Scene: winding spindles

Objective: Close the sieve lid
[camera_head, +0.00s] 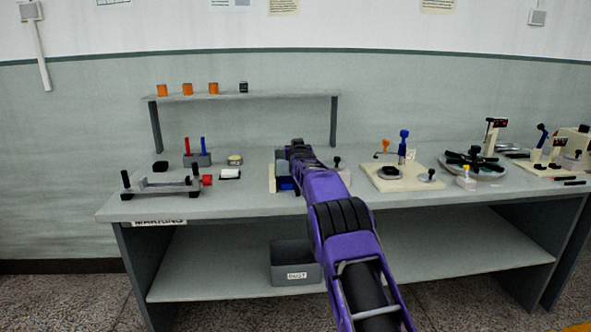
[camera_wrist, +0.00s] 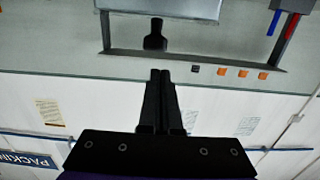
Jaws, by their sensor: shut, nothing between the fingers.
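My gripper (camera_wrist: 160,78) is shut and empty, its two black fingers side by side in the wrist view. In the head view my gripper (camera_head: 297,146) is over a grey-and-blue device (camera_head: 283,172) on a pale board, and my arm covers much of it. A black knob-like handle (camera_wrist: 154,38) lies just beyond the fingertips in the wrist view, apart from them in the picture. A pale grey panel (camera_wrist: 165,6) is at the top edge behind the handle. I cannot tell for sure which part is the sieve lid, or how far open it is.
To the right, a pale board (camera_head: 388,184) bears a dark dish and a blue-topped post (camera_head: 403,140). A rack with black uprights (camera_head: 160,187) stands at left. A raised shelf (camera_head: 240,96) with orange blocks is behind. A grey bin (camera_head: 296,264) sits below.

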